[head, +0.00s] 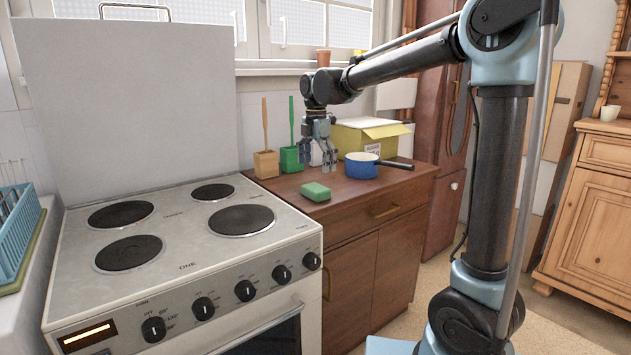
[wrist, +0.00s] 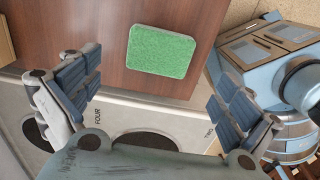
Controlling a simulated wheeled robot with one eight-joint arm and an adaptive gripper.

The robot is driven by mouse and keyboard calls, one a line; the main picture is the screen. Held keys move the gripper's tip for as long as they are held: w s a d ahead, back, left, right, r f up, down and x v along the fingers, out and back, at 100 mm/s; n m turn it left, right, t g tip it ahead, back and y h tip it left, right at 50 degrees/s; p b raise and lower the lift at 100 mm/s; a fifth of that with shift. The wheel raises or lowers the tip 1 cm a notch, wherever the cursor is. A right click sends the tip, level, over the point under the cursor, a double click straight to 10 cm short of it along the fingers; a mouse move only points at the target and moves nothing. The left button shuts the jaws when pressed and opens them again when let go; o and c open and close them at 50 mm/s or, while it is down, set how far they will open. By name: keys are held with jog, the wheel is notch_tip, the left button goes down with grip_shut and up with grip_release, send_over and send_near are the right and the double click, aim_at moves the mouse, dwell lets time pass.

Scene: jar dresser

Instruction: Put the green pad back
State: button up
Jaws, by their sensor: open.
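The green pad (head: 316,192) lies flat on the brown dresser top (head: 345,198), near its front left edge beside the stove. In the wrist view the green pad (wrist: 161,51) lies beyond my fingertips, between the lines of the two fingers, with nothing touching it. My gripper (head: 325,165) is open and empty, pointing down above the dresser top, a little behind and above the pad. Its spread fingers also show in the wrist view (wrist: 155,88). At the back left of the dresser stand a green holder (head: 291,159) and a tan holder (head: 266,164), each with an upright handle.
A blue pan (head: 361,168) with a dark handle stands right of my gripper. A yellow-flapped box (head: 365,137) is behind it. The stove (head: 185,240) adjoins the dresser on the left. The dresser's front right top is clear.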

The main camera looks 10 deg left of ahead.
aim_at(316, 187)
jog(key=shift+r, duration=1.95)
jog(key=s+d+f+m, duration=0.2)
jog(key=s+d+m, duration=0.15)
jog(key=d, duration=0.55)
jog(key=s+d+f+m+t, duration=0.1)
jog(key=s+d+f+m, duration=0.1)
jog(key=d+m, duration=0.5)
jog(key=s+d+f+m, duration=0.2)
jog(key=d+m, duration=0.1)
jog(key=d, duration=0.7)
jog(key=s+d+f+m+t, duration=0.1)
jog(key=s+d+f+m, duration=1.3)
jog(key=s+f, duration=0.2)
jog(key=shift+f, duration=0.95)
